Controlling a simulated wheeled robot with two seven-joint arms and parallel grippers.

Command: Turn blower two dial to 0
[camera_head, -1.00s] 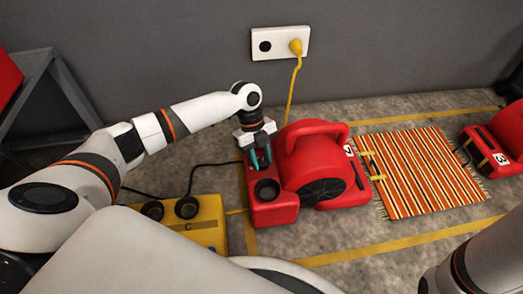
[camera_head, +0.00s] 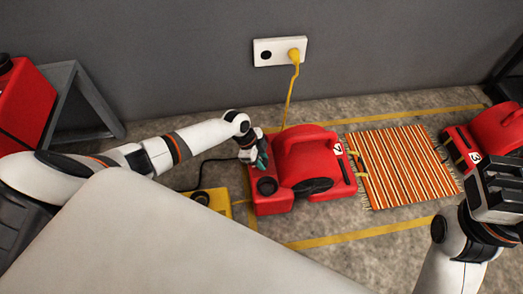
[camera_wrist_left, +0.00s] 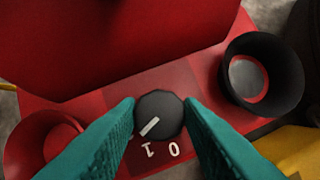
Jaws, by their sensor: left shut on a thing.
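The red blower (camera_head: 310,160) beside the striped rug stands in the middle of the head view; its number plate is small and hard to read. Its round black dial (camera_wrist_left: 158,105) shows in the left wrist view, with a white pointer slanting down-left toward the printed 1; the 0 is to the right of the 1. My left gripper (camera_head: 262,160) is at the blower's left end. Its teal fingers, seen in the left wrist view (camera_wrist_left: 158,118), are shut on the dial from both sides. My right gripper (camera_head: 497,190) is at the right edge, away from this blower; its jaw opening is unclear.
A black round port (camera_wrist_left: 262,75) sits beside the dial. A striped rug (camera_head: 405,165) lies right of the blower, and another red blower marked 3 (camera_head: 490,135) stands beyond it. A yellow box (camera_head: 215,200) is at left. A yellow cord (camera_head: 289,100) runs to the wall socket (camera_head: 268,57).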

